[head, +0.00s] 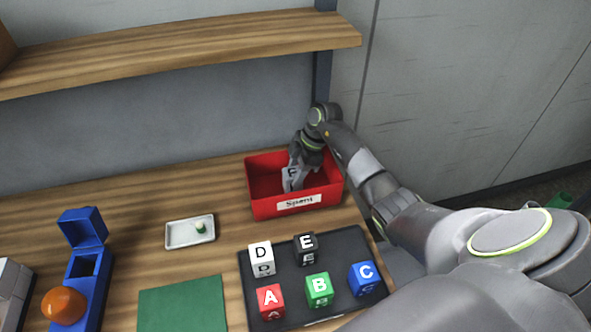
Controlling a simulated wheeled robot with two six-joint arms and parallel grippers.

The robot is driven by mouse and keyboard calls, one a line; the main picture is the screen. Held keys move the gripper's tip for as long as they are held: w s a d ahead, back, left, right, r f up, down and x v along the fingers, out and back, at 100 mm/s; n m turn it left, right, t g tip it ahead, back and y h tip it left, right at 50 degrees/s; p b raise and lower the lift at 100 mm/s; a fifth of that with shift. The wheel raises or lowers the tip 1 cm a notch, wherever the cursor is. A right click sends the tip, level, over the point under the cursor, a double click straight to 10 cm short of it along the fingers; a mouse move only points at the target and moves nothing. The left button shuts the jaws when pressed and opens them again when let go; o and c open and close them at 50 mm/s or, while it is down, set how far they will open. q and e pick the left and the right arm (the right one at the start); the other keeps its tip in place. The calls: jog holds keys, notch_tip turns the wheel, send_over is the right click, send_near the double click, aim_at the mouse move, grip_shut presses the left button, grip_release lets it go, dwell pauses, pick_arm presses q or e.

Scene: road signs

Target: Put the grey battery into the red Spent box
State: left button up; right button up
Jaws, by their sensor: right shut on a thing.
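The red box (262,207) labelled "Spent" stands at the back right of the table, open at the top. My right gripper (293,172) points down into it and is shut on a grey block (291,180) with a letter that looks like F. The block is within the box walls; I cannot tell whether it touches the box floor. It looks like a lettered cube, and I cannot make out a battery shape. My left gripper is not in view.
A dark tray (285,280) in front holds lettered cubes A to E. A wooden shelf (190,46) hangs above.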

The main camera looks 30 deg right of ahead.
jog(key=o, duration=0.9)
jog(key=shift+f, duration=0.1)
jog(key=o, duration=0.4)
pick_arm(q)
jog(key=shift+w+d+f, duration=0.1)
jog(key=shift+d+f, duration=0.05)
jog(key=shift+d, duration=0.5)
pick_arm(e)
jog(key=shift+r, duration=0.3)
pick_arm(q)
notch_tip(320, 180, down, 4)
jog(key=b, duration=0.3)
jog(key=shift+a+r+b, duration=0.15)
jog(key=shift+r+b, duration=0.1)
jog(key=shift+b, duration=0.1)
pick_arm(e)
jog(key=v, duration=1.1)
jog(key=shift+d+r, duration=0.2)
jog(key=shift+r, duration=0.15)
